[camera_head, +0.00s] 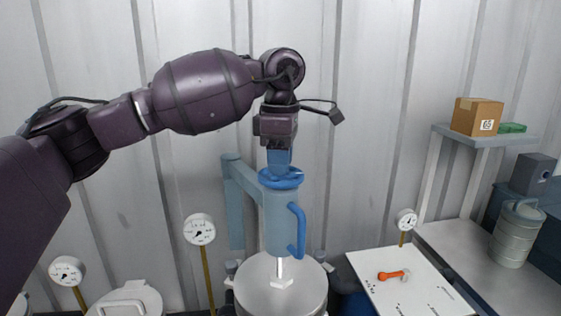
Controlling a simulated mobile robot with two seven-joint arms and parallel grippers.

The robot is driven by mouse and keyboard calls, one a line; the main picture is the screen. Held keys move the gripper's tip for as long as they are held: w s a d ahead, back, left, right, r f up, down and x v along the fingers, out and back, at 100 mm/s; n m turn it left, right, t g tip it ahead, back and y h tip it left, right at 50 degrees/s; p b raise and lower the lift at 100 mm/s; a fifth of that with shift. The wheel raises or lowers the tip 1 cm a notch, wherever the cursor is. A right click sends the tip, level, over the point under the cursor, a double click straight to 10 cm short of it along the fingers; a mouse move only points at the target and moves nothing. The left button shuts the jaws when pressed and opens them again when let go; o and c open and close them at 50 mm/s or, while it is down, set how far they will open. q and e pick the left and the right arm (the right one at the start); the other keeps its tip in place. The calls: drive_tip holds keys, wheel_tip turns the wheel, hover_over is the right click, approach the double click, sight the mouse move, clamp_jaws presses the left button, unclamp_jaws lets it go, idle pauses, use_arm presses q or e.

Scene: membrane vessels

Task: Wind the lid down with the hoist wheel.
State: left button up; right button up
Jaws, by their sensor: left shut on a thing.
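The hoist wheel (281,181) is a blue disc on top of the blue hoist body (280,226), which has a curved handle on its right side. My left gripper (279,158) points straight down from above and is shut on the hoist wheel's upper part. The fingertips are hard to make out against the blue. A pale rod runs down from the hoist to the round metal lid (268,285) of the vessel below. Whether the lid touches the vessel's rim cannot be told. My right gripper is not in view.
Dial gauges on yellow stems stand left (199,230) and right (405,220) of the hoist. A white board (428,291) with an orange-handled tool (394,275) lies at right. A shelf (482,138) bears a cardboard box (477,116). A metal canister (515,238) stands on the bench.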

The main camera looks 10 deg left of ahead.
use_arm(q)
drive_tip(key=m, duration=0.2)
drive_tip(key=shift+m+b, duration=0.3)
drive_tip(key=shift+m, duration=1)
drive_tip(key=m+b, duration=0.2)
drive_tip(key=m, duration=0.3)
drive_tip(key=shift+m+b, duration=0.3)
drive_tip(key=shift+m, duration=0.9)
drive_tip(key=shift+r+m, duration=0.1)
drive_tip(key=shift+m, duration=0.8)
drive_tip(key=shift+b, duration=0.3)
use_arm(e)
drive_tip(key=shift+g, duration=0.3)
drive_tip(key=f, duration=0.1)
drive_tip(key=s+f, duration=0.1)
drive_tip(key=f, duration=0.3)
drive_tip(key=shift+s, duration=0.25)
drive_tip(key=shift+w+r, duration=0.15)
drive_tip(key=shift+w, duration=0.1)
